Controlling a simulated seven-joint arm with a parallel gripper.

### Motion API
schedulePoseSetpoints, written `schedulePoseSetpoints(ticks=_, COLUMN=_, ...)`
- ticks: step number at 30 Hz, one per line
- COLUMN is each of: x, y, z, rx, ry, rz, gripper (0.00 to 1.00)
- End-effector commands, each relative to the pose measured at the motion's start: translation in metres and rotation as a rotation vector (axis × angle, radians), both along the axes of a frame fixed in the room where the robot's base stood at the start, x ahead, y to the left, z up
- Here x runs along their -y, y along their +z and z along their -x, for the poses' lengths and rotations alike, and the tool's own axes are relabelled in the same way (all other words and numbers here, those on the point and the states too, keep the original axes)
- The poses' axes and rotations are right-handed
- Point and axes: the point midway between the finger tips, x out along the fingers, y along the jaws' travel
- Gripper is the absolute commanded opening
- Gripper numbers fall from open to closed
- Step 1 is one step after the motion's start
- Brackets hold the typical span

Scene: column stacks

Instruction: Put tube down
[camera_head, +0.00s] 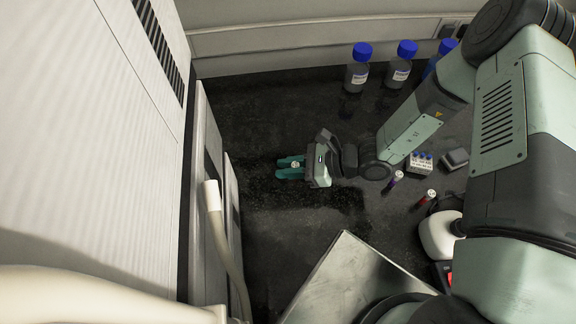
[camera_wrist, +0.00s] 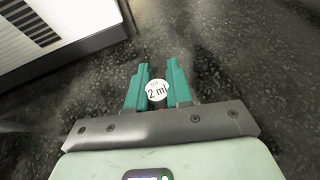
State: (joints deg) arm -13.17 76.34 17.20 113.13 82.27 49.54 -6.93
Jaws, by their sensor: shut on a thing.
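My gripper (camera_head: 291,168) is over the dark bench top, left of the middle in the head view, with its teal fingers pointing left. In the wrist view my gripper (camera_wrist: 158,80) is shut on a small tube (camera_wrist: 157,91), whose round white cap reads "2 ml". The tube also shows as a small pale spot between the fingers in the head view (camera_head: 295,164). Its body below the cap is hidden, so I cannot tell whether its lower end touches the bench.
A white machine (camera_head: 100,130) stands at the left. Blue-capped bottles (camera_head: 357,75) stand at the back. A small white rack (camera_head: 419,163), a purple-capped tube (camera_head: 395,179) and a red-capped tube (camera_head: 426,198) are at the right. The dark bench (camera_head: 265,110) around my gripper is clear.

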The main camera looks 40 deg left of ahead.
Motion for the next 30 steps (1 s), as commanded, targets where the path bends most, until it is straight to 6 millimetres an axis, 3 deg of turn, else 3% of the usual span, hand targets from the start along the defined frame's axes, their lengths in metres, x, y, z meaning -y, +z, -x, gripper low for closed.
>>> schedulePoseSetpoints(ticks=4, x=0.0, y=-0.003, z=0.0, rx=-0.001, ry=0.0, rz=0.0, gripper=0.0)
schedulePoseSetpoints(ticks=5, x=0.0, y=-0.003, z=0.0, rx=-0.001, ry=0.0, rz=0.0, gripper=0.25)
schedulePoseSetpoints(ticks=9, x=0.0, y=-0.003, z=0.0, rx=0.0, ry=0.0, rz=0.0, gripper=0.46)
schedulePoseSetpoints(ticks=20, x=0.001, y=0.002, z=-0.001, rx=0.002, ry=-0.001, rz=0.0, gripper=0.46)
schedulePoseSetpoints(ticks=30, x=0.053, y=0.026, z=-0.032, rx=0.003, ry=-0.004, rz=-0.001, gripper=0.46)
